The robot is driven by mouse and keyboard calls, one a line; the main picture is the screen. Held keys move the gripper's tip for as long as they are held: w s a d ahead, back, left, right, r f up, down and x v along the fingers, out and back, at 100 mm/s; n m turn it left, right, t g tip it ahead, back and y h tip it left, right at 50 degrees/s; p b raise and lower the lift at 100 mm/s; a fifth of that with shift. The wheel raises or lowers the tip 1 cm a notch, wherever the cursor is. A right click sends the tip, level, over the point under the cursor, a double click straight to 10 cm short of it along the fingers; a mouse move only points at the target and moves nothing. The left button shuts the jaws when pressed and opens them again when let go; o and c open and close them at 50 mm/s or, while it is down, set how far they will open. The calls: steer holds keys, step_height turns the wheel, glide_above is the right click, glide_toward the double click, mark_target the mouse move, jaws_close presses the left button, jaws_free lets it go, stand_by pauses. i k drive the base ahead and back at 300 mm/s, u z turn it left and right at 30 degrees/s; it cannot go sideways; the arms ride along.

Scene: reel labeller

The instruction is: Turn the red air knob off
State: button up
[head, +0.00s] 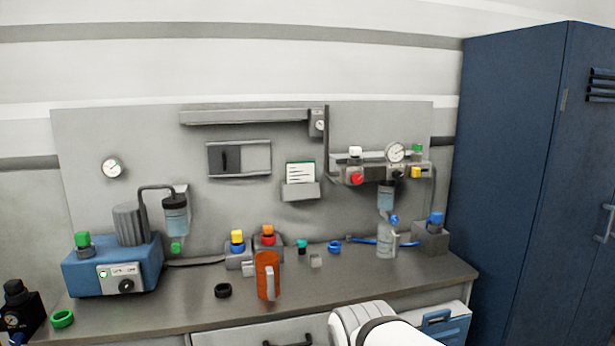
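The red knob (356,179) sits on the front left of the grey air unit (374,172) on the back panel, right of the middle of the head view. A white knob or cap (355,152) is above it, and a round gauge (395,152) is to its right. A yellow knob (415,172) and a green one (417,148) are at the unit's right end. I cannot tell which way the red knob is turned.
A blue machine (112,268) is at left. A blue cabinet (520,170) bounds the right.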

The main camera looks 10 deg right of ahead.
mark_target(356, 178)
steer(key=u, duration=0.15)
steer(key=k, duration=0.4)
steer(key=z, duration=0.6)
steer(key=i, duration=1.55)
steer(key=u, duration=0.4)
